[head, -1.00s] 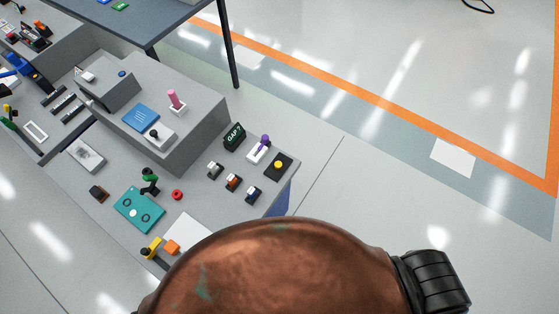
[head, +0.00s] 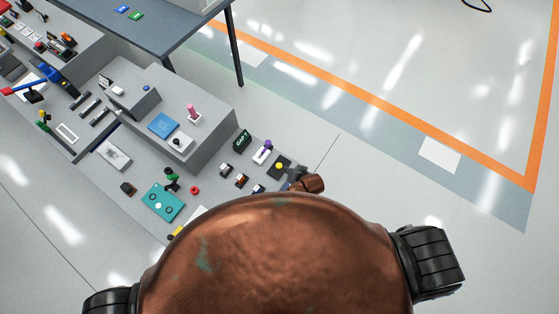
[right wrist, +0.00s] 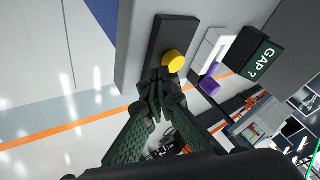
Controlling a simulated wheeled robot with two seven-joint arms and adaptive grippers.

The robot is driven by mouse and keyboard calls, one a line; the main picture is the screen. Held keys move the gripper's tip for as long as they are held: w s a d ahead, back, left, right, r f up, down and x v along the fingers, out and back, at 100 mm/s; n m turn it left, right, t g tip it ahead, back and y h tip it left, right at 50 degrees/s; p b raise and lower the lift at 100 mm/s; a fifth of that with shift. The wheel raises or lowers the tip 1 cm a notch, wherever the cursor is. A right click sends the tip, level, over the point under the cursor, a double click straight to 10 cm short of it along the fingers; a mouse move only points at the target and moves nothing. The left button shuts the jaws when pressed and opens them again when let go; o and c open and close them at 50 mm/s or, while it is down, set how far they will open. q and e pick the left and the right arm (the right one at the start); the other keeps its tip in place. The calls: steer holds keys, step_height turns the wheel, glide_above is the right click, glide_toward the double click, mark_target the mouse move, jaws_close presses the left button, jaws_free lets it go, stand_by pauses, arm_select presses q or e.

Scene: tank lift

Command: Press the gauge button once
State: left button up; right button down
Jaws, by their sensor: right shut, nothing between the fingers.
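A yellow round button (head: 279,166) sits on a black block at the right end of the grey bench, near a dark sign reading "GAP?" (head: 242,139). In the right wrist view, the yellow button (right wrist: 173,61) is beside my fingertips. My right gripper (head: 294,174) is shut and empty at the bench's right edge, close to the button. In the right wrist view, the closed fingers (right wrist: 158,82) overlap the end of the black block; I cannot tell whether they touch it. My left gripper is not in view.
A white block with a purple lever (head: 262,152) stands beside the button block, with several small switches (head: 227,169) to the left. A teal plate (head: 163,202) lies further left. A raised grey step (head: 205,150) is behind. Open floor lies to the right.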

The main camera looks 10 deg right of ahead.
arm_select(q)
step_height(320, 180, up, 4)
steer(key=p, duration=0.2)
steer(key=shift+p, duration=0.35)
arm_select(e)
steer(key=w+a+r+m, duration=0.1)
steer(key=w+a+r, duration=0.2)
steer(key=r, duration=0.6)
steer(key=shift+w+r+t+y, duration=0.2)
steer(key=shift+w+t+y, duration=0.1)
steer(key=shift+w+t, duration=0.15)
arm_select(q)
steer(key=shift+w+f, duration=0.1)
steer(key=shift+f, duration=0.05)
arm_select(e)
steer(key=shift+f, duration=0.1)
steer(key=b, duration=0.7)
glide_above(280, 167)
step_height(280, 167, down, 7)
steer(key=shift+r, duration=0.1)
steer(key=shift+w+f+b, duration=0.1)
steer(key=shift+f+b, duration=0.2)
steer(key=shift+f, duration=0.6)
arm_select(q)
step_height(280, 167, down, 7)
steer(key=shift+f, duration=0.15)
arm_select(e)
steer(key=shift+f, duration=0.15)
steer(key=shift+f, duration=0.3)
